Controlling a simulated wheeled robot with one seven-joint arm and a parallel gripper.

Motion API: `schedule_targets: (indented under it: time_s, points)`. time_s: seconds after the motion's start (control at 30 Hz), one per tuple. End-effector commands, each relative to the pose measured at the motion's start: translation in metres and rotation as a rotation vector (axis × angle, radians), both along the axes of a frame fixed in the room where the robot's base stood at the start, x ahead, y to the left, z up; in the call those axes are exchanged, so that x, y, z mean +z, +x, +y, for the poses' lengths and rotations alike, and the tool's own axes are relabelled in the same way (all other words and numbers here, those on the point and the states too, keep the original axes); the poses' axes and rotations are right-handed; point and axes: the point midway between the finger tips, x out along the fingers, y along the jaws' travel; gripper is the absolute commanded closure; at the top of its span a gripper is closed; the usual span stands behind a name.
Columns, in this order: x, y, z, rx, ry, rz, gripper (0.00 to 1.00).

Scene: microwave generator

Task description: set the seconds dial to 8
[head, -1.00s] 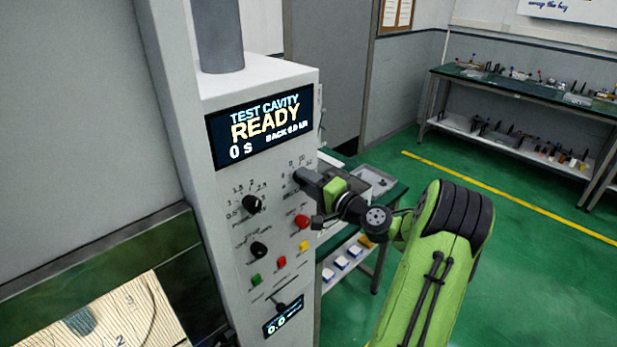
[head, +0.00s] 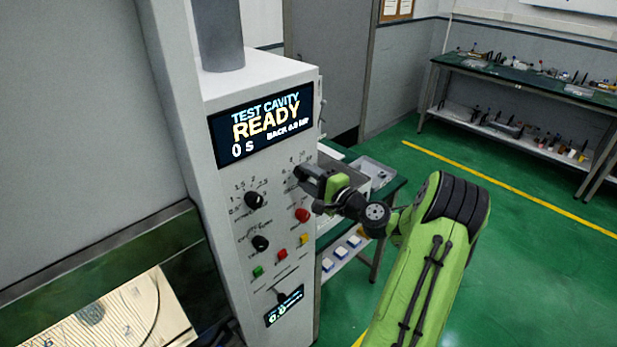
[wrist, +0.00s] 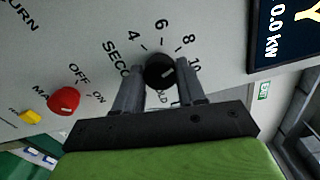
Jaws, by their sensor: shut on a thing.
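The seconds dial (wrist: 160,70) is a round black knob on the grey panel, with 4, 6, 8 and 10 printed around its far side in the wrist view. My gripper (wrist: 158,82) has its two grey fingers on either side of the knob and is shut on it. A faint light mark on the knob faces the 8 to 10 side, but I cannot read its exact setting. In the head view my gripper (head: 302,176) is at the panel's right edge and hides the dial. The display (head: 262,125) reads READY and 0 S.
A red knob (wrist: 64,100) marked OFF and ON is left of the gripper in the wrist view, with a yellow button (wrist: 30,116) beyond it. Two black dials (head: 254,200) (head: 260,243) are further left on the panel. Green floor (head: 530,270) lies open at right.

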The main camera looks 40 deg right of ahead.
Motion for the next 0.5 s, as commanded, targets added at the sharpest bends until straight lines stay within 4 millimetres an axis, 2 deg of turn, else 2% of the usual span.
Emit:
schedule_targets:
  time_s: [0.13,0.17,0.3,0.33,0.5]
  points:
    - [-0.0013,-0.0004,-0.0004,-0.002,0.000,0.002,0.91]
    - [-0.0013,-0.0004,-0.0004,-0.002,0.000,0.002,0.59]
    - [-0.0011,-0.0003,-0.0003,-0.001,-0.001,0.002,0.37]
    - [-0.0010,-0.0003,-0.0004,-0.001,-0.001,0.002,0.34]
    - [-0.0006,-0.0001,-0.0002,-0.001,-0.001,0.001,0.34]
